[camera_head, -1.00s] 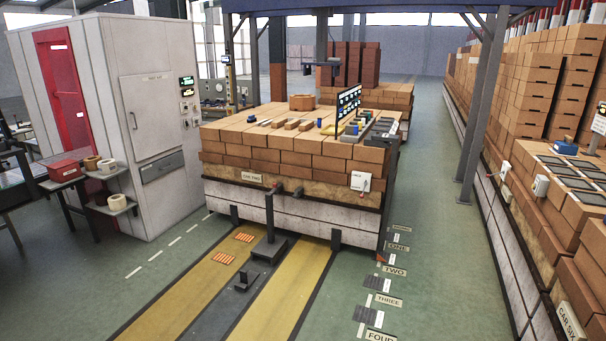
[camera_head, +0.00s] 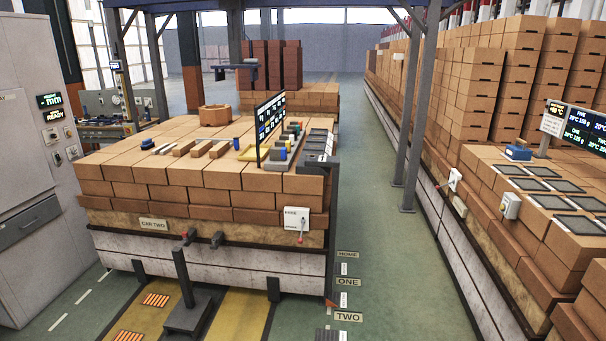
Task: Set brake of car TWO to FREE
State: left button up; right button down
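Car TWO, with its nameplate (camera_head: 153,224), stands ahead on the track, stacked with brown bricks. Its brake box (camera_head: 296,219) is a small white panel on the front right corner of the car. A small lever with a reddish tip (camera_head: 301,225) hangs at the lower part of the box. The lettering is too small to read, so I cannot tell which setting it is on. Neither of my grippers is in view.
A grey pedestal (camera_head: 188,314) stands on the track before the car. The green aisle with floor plates such as TWO (camera_head: 348,317) is clear on the right. Another brick-laden car (camera_head: 480,220) lines the right side. A grey cabinet (camera_head: 38,150) is at left.

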aim_at(300, 241)
jog(key=u, duration=0.3)
jog(key=i, duration=2.3)
jog(key=u, duration=0.45)
